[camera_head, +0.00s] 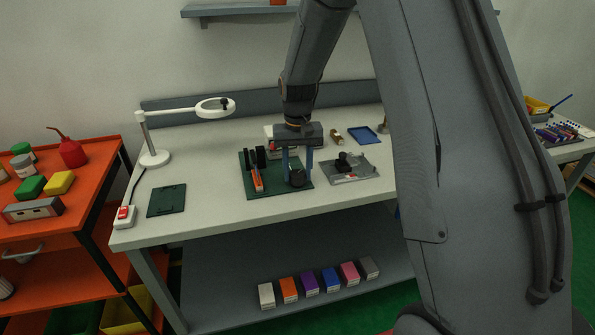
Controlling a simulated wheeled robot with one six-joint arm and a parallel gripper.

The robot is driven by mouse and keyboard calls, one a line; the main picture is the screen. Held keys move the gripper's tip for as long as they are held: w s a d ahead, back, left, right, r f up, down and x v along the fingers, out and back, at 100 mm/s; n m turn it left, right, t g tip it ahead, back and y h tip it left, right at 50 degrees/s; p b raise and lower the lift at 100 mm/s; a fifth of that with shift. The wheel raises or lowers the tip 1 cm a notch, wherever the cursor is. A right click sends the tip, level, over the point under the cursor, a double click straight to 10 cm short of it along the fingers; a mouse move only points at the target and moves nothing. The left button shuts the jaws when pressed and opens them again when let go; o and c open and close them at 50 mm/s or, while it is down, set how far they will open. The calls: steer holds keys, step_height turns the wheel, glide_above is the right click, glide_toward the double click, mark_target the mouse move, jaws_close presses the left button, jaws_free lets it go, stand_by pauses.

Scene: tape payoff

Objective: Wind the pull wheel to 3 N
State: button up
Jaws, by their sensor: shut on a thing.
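My gripper (298,168) points down over the green base plate (279,188) on the white table. Its two blue-grey fingers stand on either side of a dark round knob (297,178) at the plate's right part, and they are shut on it. I take this knob for the pull wheel, though it is small and partly covered by the fingers. Left of it on the same plate stand black upright parts and an orange piece (257,181). A reddish item behind the gripper is partly hidden. No force reading can be made out.
A grey plate with a black part (350,168) lies close to the right of the green plate. A white magnifier lamp (152,150) and a dark green mat (167,200) are at the left. A blue tray (364,135) lies behind. The table front is clear.

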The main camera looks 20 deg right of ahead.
mark_target(297, 173)
steer(key=o, duration=1)
steer(key=shift+o, duration=0.2)
steer(key=shift+r, duration=0.1)
step_height(297, 173, up, 8)
steer(key=shift+f+b, duration=0.15)
steer(key=shift+b, duration=0.8)
steer(key=s+f, duration=0.2)
steer(key=s, duration=1)
steer(key=s+f+n+t, duration=0.1)
steer(key=s+f, duration=0.2)
steer(key=s, duration=1)
steer(key=shift+s+n, duration=0.15)
steer(key=shift+n, duration=0.15)
steer(key=shift+a+f, duration=0.1)
